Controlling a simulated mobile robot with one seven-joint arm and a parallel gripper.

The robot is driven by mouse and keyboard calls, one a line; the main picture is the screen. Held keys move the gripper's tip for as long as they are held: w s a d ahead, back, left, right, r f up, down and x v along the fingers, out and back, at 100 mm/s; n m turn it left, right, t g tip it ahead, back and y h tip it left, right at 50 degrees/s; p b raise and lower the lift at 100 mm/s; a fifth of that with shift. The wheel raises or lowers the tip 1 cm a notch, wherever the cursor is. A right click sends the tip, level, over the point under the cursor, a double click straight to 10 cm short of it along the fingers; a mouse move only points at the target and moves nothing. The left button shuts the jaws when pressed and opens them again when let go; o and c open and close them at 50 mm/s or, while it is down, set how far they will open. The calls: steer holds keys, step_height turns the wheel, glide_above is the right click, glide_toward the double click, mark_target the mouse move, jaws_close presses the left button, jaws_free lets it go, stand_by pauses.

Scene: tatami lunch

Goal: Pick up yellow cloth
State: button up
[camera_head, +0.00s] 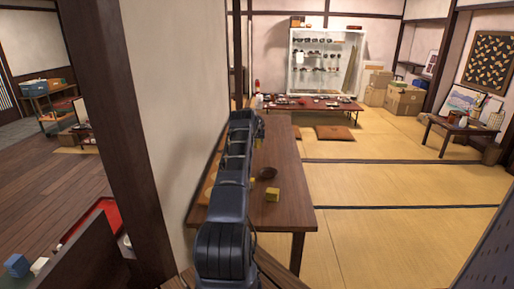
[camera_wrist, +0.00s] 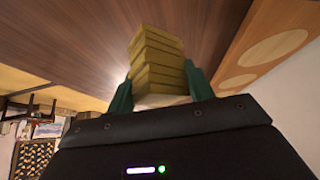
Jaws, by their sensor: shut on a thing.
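The yellow cloth (camera_wrist: 157,55) looks like a thick folded stack of layers in the wrist view. It sits between the two green fingers of my gripper (camera_wrist: 160,75), which are shut on it. A paler patch shows at the near end of the stack. In the head view my arm hides the gripper; a small yellow bit (camera_head: 252,180) shows at the arm's right edge, and I cannot tell if it is part of the held cloth. A separate yellow block-like thing (camera_head: 273,194) lies on the dark wooden table (camera_head: 290,217), right of my arm.
A brown bowl (camera_head: 267,173) stands on the table behind the yellow block. A light wooden board with pale circles (camera_wrist: 262,60) lies at the right in the wrist view. A wall and post (camera_head: 150,150) close off the left. Open tatami (camera_head: 400,185) lies to the right.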

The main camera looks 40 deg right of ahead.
step_height(320, 180, up, 15)
stand_by(0.3)
